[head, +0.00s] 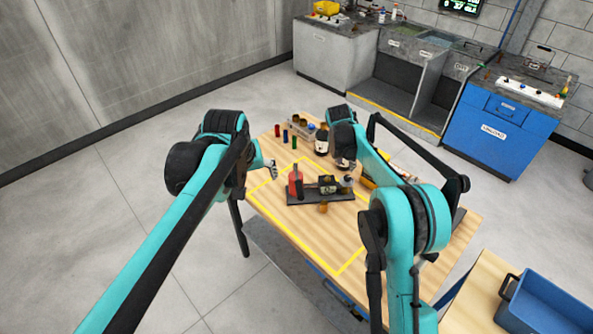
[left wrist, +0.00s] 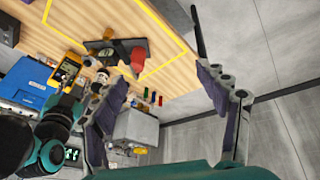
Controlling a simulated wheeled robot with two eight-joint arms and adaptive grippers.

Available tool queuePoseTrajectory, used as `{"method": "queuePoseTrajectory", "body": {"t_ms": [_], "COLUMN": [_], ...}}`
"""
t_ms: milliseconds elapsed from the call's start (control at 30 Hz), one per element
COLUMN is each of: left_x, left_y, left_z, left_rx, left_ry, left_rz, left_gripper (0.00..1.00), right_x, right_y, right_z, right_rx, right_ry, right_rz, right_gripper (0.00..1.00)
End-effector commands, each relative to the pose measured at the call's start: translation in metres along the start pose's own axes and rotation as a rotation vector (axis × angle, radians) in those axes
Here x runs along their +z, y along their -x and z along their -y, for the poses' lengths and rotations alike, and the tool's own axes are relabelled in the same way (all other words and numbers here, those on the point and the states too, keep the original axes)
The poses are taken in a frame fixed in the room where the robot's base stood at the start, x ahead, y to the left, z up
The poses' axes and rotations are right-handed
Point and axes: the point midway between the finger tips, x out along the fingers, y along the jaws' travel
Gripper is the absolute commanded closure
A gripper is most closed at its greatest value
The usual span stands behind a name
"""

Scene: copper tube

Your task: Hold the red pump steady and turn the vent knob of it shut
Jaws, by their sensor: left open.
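The red pump (head: 295,184) stands on a dark base plate (head: 307,199) on the wooden table. It also shows in the left wrist view (left wrist: 137,61), at the upper middle. A small round brown-orange piece (head: 323,207) sits at the near side of the plate; I cannot tell whether it is the vent knob. My left gripper (head: 271,168) is open and empty, left of the pump and apart from it. Its spread fingers show in the left wrist view (left wrist: 160,82). My right gripper (head: 343,164) is behind the plate; its fingers are too hidden to judge.
Small coloured cylinders (head: 286,136) and a brown bottle (head: 321,143) stand at the table's far side. A yellow meter (left wrist: 67,70) lies farther right on the table. A yellow line (head: 283,234) outlines the work area, clear at its near left. A blue bin (head: 545,307) is at lower right.

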Motion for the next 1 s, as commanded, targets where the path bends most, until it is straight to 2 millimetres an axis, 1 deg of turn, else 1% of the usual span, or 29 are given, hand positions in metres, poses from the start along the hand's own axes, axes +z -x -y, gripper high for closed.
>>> {"method": "queuePoseTrajectory", "body": {"t_ms": [33,200,367,500,567,733,867,900,1000], "left_x": [-0.015,-0.056,-0.088,-0.109,-0.117,-0.129,-0.132,-0.132,-0.128], "left_y": [-0.007,-0.035,-0.071,-0.107,-0.125,-0.177,-0.22,-0.233,-0.262], "left_z": [-0.008,-0.033,-0.054,-0.071,-0.078,-0.096,-0.106,-0.108,-0.113], "left_rx": [-0.004,-0.026,-0.053,-0.083,-0.096,-0.139,-0.176,-0.187,-0.215], "left_ry": [0.024,0.12,0.211,0.289,0.323,0.417,0.489,0.509,0.556], "left_rz": [0.015,0.072,0.124,0.167,0.183,0.23,0.263,0.272,0.292], "left_gripper": [0.27,0.27,0.27,0.27,0.27,0.27,0.27,0.27,0.27], "right_x": [0.0,0.0,0.0,0.0,0.0,0.0,0.0,0.0,0.0], "right_y": [0.0,0.0,0.0,0.0,0.0,0.0,0.0,0.0,0.0], "right_z": [0.0,0.0,0.0,0.0,0.0,0.0,0.0,0.0,0.0], "right_rx": [0.0,0.0,0.0,0.0,0.0,0.0,0.0,0.0,0.0], "right_ry": [0.0,-0.001,-0.001,-0.001,-0.001,-0.001,-0.001,-0.001,-0.001], "right_rz": [0.0,0.0,0.0,0.0,0.0,0.0,0.0,0.0,0.0], "right_gripper": [0.66,0.66,0.66,0.66,0.66,0.66,0.66,0.66,0.66]}}
